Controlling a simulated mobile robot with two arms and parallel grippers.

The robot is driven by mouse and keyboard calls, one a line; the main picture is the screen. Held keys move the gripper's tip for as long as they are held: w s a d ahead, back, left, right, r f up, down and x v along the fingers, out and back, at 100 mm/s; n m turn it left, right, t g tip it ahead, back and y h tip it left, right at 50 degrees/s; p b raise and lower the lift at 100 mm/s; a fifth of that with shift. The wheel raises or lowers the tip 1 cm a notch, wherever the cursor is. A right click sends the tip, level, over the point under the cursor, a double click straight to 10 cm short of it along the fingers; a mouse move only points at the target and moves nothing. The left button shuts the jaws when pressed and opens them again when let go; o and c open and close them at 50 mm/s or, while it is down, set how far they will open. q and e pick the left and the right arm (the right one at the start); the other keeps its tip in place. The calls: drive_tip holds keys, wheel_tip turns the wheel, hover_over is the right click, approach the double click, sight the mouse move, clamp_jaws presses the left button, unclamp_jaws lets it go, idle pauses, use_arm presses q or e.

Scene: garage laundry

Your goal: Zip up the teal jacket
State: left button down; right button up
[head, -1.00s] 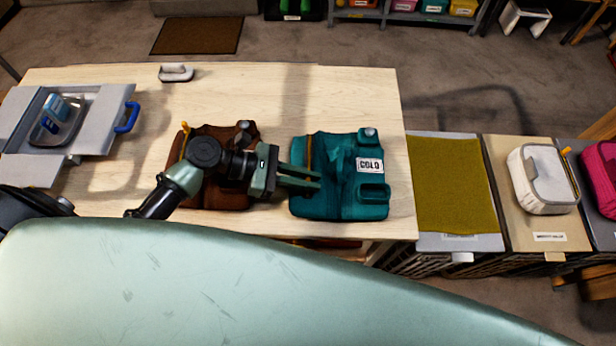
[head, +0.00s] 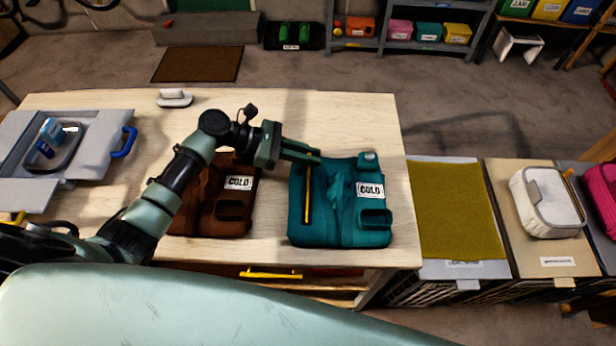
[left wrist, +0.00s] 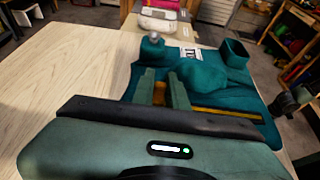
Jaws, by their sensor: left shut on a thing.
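The teal jacket (head: 340,220) lies flat on the wooden table, with a "COLD" label (head: 370,190) on its right half. A straight yellow zip strip (head: 307,200) runs along its left half. My left gripper (head: 314,157) is at the far edge of the jacket, at the far end of this strip. In the left wrist view, my left gripper (left wrist: 162,90) is shut on a small yellow piece between its fingers, seemingly the zip pull, mostly hidden. The teal jacket (left wrist: 205,75) fills the area beyond and right of the fingers.
A brown jacket (head: 205,220) with a "COLD" label lies just left, partly under my left arm. A grey open case (head: 95,160) and a small grey-handled object (head: 174,98) are on the table. Hampers (head: 450,205) stand to the right.

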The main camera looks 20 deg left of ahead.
use_arm(q)
drive_tip(key=shift+w, duration=0.15)
drive_tip(key=c, duration=1.4)
unclamp_jaws()
drive_tip(key=b+v, duration=0.1)
drive_tip(key=v, duration=0.7)
drive_tip(key=shift+b, duration=0.35)
drive_tip(key=shift+w+r, duration=0.1)
